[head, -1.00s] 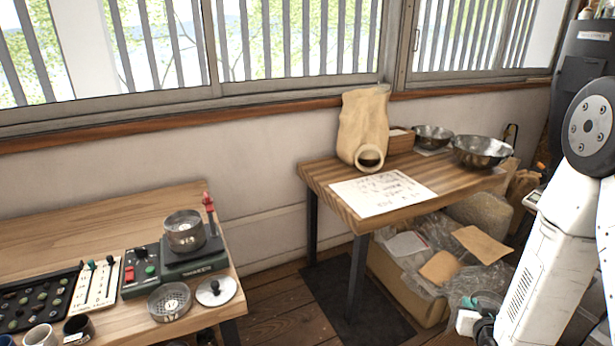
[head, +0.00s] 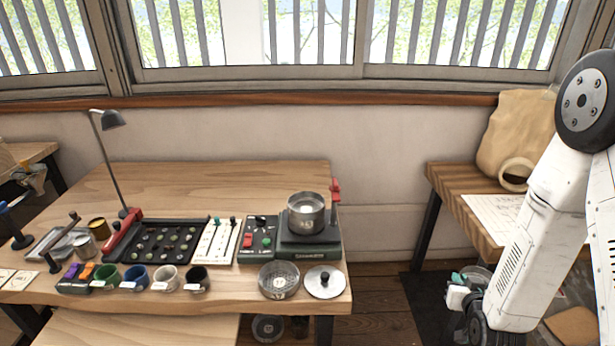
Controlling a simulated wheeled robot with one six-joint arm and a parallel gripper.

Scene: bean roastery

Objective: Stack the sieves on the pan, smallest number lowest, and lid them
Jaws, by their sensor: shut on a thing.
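A round metal vessel (head: 306,214), the pan or a stack with a sieve, stands upright on the dark green shaker base (head: 310,247) at the bench's right end. I cannot tell how many pieces it holds. A shallow sieve with a mesh floor (head: 279,281) lies in front of it. The lid (head: 324,284), a flat metal disc with a dark knob, lies right of that sieve. My gripper (head: 466,284) is low at the right, off the bench, shut on a grey round piece that looks like a sieve, partly hidden. No sieve numbers are readable.
A red clamp post (head: 336,192) rises behind the shaker. Left of it are a control box (head: 257,240), a black bean tray (head: 163,243), several cups and a lamp (head: 109,120). A round item (head: 268,328) sits below the bench. The side table (head: 450,190) stands right, across a floor gap.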

